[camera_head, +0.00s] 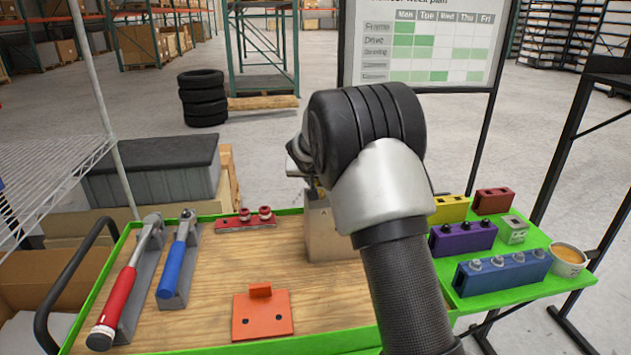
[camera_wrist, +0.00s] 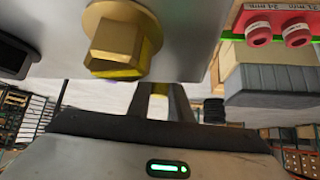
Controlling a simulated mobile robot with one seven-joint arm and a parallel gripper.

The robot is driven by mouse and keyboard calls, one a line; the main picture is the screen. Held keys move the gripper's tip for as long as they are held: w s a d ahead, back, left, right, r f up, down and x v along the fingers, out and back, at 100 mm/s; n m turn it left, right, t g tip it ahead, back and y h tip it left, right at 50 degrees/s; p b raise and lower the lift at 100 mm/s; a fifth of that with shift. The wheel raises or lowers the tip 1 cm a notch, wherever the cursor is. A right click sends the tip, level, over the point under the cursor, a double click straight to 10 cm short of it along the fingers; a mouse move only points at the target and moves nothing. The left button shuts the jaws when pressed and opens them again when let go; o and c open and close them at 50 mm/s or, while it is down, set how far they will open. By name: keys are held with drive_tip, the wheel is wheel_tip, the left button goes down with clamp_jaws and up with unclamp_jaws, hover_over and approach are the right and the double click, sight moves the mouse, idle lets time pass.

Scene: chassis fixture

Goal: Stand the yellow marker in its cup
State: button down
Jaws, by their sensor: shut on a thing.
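My gripper (camera_wrist: 160,88) shows in the wrist view with its two fingers close together. It is shut on a small yellow piece (camera_wrist: 158,90), mostly hidden; I cannot tell whether this is the marker. A brass-coloured hexagonal piece (camera_wrist: 118,45) with a yellow lower edge sticks out from a grey surface just beyond, up and left of the fingers. No marker is plainly recognizable. A round white cup (camera_head: 568,260) with tan contents stands at far right.
A green-edged wooden bench (camera_head: 215,320) holds a red-handled tool (camera_head: 118,300), a blue-handled tool (camera_head: 174,265), an orange bracket (camera_head: 263,315) and a red strip (camera_head: 245,222). Yellow (camera_head: 450,208), purple (camera_head: 462,238), red (camera_head: 494,201) and blue (camera_head: 502,272) blocks crowd the green right shelf.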

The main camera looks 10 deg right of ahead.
drive_tip(key=shift+f+b, duration=0.6)
drive_tip(key=shift+f, duration=0.15)
drive_tip(key=c, duration=1.5)
unclamp_jaws()
wheel_tip(320, 180, up, 9)
drive_tip(key=p, duration=0.5)
drive_tip(key=shift+r, duration=0.1)
